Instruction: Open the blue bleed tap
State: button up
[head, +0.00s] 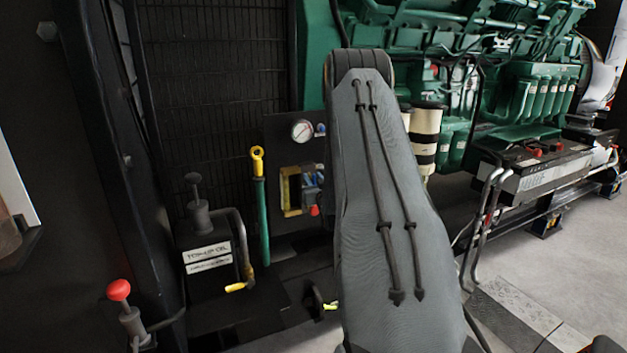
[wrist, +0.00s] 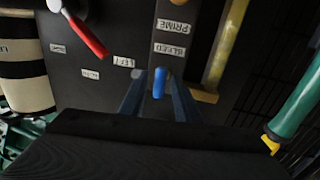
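The blue bleed tap (wrist: 160,84) shows in the wrist view as a short, upright blue handle on a dark panel, close to the BLEED label (wrist: 170,50). My gripper (wrist: 153,79) is open, with one bluish finger on each side of the tap. Dark gaps show between the tap and the fingers, so it does not look clamped. The fingertips look close to the panel, but I cannot tell the exact depth. In the head view my arm hides much of this area, and I cannot make out the tap for certain.
A red-handled lever (wrist: 88,38) and a yellow bar (wrist: 222,45) flank the tap in the wrist view. The head view shows a gauge (head: 302,130), a green hand pump with a yellow top (head: 257,160), cream-banded filters (head: 426,135) and a red knob (head: 118,290).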

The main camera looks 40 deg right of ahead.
grip_shut()
jog(key=n+b, duration=0.2)
jog(key=shift+f+b, duration=0.15)
jog(key=shift+b, duration=0.25)
jog(key=shift+n+t+b, duration=0.5)
jog(key=shift+n+b, duration=0.45)
jog(key=shift+n, duration=0.65)
jog(key=shift+r, duration=0.2)
jog(key=shift+o, duration=0.9)
grip_release()
jog(key=shift+a, duration=0.1)
jog(key=shift+s+f, duration=0.1)
